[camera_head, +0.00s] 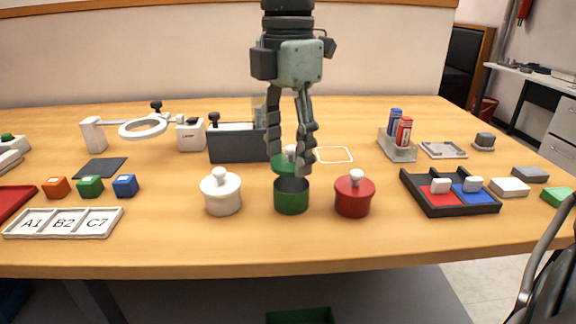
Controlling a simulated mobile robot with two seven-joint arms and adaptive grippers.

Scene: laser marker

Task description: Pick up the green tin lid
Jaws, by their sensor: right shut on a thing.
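The green tin (291,200) stands on the table between a white tin (221,192) and a red tin (354,195), both with lids on. The green tin lid (284,167) is just above the tin, and the tin's dark open mouth shows below it. My right gripper (291,152) comes down from above and is shut on the lid's pale knob. Its fingers partly hide the knob and the lid's rim.
A black tray (450,208) with red and blue pads stands right of the red tin. A dark box (237,146) is behind the tins. At left are coloured cubes (90,187) and a labelled tray (63,236). Bare table lies in front of the tins.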

